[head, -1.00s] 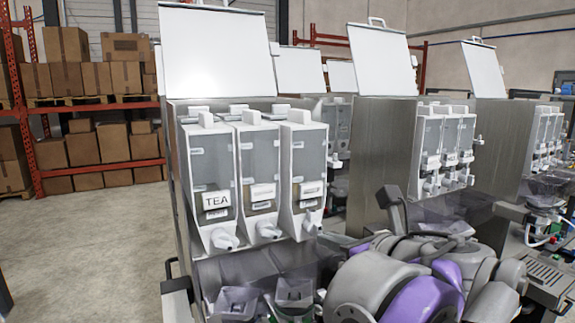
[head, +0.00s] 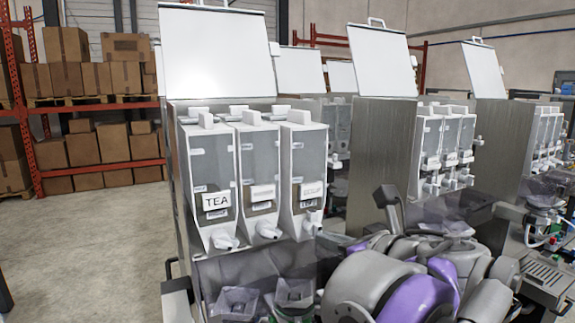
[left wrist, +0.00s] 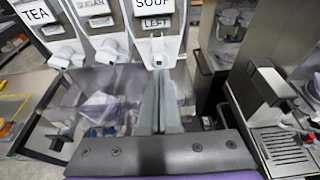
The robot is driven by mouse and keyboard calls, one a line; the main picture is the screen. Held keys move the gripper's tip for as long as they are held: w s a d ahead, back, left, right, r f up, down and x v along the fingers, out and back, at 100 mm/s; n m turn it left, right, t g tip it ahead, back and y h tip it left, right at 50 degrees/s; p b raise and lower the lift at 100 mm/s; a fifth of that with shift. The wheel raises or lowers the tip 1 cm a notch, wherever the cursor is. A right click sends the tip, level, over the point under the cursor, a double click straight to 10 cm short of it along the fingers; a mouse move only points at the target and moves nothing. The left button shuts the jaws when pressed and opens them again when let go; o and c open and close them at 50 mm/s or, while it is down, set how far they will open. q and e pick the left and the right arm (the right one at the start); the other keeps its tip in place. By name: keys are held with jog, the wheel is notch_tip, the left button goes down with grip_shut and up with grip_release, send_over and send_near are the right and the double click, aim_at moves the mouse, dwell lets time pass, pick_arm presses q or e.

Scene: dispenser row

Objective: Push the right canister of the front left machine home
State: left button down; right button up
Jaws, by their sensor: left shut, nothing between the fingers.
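The front left machine (head: 182,215) holds three white canisters in a row. The right canister (head: 309,150), labelled SOUP, also shows in the left wrist view (left wrist: 142,37). Its front looks roughly level with the middle canister (head: 258,160); I cannot tell exactly how far in it sits. The left canister (head: 209,165) is labelled TEA. My left gripper (left wrist: 163,77) is shut and empty, its fingertips at or just below the right canister's spout in the left wrist view; contact cannot be judged. In the head view its fingers are hidden or unclear. My right gripper is not in view.
Clear cups and a transparent guard (head: 265,268) lie below the spouts. A second machine (head: 375,160) stands to the right, with another beyond it. A drip tray (left wrist: 282,145) is at the right in the left wrist view. Open floor (head: 85,250) lies to the left.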

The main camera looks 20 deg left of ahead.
pick_arm(q)
jog(key=shift+w+a+p, duration=0.3)
jog(key=shift+w+a, duration=0.65)
jog(key=shift+w, duration=0.1)
jog(key=s+d+p, duration=0.1)
jog(key=s+d, duration=0.4)
jog(key=shift+s+d, duration=0.3)
jog(key=shift+s, duration=0.05)
dwell(0.3)
